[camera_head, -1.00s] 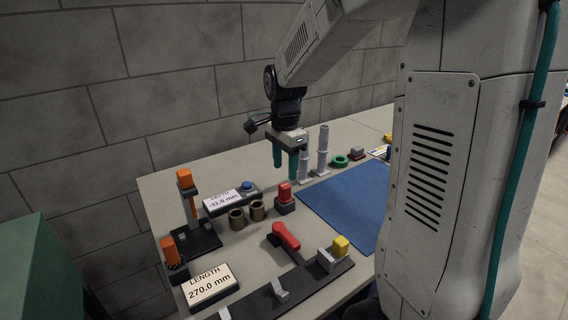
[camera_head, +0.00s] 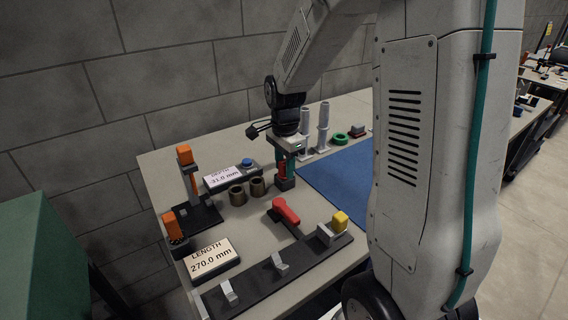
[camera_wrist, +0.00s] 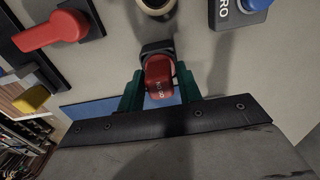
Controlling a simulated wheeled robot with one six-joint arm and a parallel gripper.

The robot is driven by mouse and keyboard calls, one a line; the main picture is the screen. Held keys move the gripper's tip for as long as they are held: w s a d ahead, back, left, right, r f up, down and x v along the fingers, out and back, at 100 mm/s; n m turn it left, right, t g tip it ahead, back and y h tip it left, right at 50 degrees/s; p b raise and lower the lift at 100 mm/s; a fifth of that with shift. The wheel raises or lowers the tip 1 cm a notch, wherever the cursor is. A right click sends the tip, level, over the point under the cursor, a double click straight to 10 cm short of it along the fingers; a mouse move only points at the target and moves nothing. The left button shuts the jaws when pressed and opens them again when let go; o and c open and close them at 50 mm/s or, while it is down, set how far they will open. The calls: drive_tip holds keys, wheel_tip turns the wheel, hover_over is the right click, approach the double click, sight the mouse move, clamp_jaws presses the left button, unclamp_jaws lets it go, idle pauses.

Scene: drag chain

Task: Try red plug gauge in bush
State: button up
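The red plug gauge (camera_head: 282,172) stands upright in a small dark holder (camera_head: 284,185) on the bench. My gripper (camera_head: 286,160) points down over it, with its green fingers on either side of the red handle. In the wrist view the red handle (camera_wrist: 158,80) lies between the fingertips of my gripper (camera_wrist: 160,92); narrow gaps seem to show beside it, so the fingers look open around it. Two brown bushes, the nearer one (camera_head: 236,195) and the farther one (camera_head: 257,187), stand just left of the gauge. One bush (camera_wrist: 155,6) is partly visible at the wrist view's top edge.
A depth display (camera_head: 222,179) with a blue button is behind the bushes. A length display (camera_head: 211,259), an orange-topped stand (camera_head: 190,180) and a red-handled clamp (camera_head: 286,211) are nearby. Grey posts (camera_head: 323,128) and a green ring (camera_head: 342,140) stand beyond a clear blue mat (camera_head: 340,180).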

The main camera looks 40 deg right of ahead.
clamp_jaws()
drive_tip(key=shift+r, duration=3.05)
